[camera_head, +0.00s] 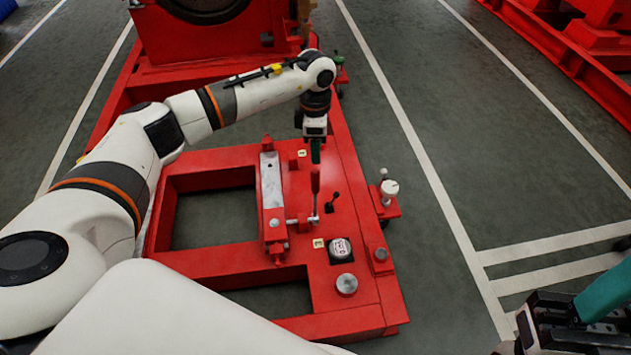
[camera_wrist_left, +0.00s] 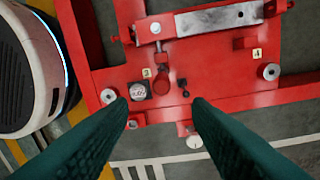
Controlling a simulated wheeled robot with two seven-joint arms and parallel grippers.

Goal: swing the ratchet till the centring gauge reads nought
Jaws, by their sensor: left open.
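The ratchet (camera_head: 315,184) has a red grip and a bright metal lower end beside a grey metal bar on the red frame. In the left wrist view its red grip (camera_wrist_left: 161,55) is seen nearly end-on, beyond the fingertips. The gauge (camera_head: 340,248) is a round white dial in a dark housing; it also shows in the left wrist view (camera_wrist_left: 138,91), its reading too small to make out. My left gripper (camera_head: 315,152) points down above the ratchet, with its teal fingers (camera_wrist_left: 158,103) apart and nothing between them. My right gripper (camera_head: 580,312) is partly cut off at lower right.
A small black lever (camera_head: 332,203) stands just right of the ratchet. A round metal knob (camera_head: 347,284) sits nearer on the red frame (camera_head: 345,324). A white-capped fitting (camera_head: 389,188) stands on a side bracket.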

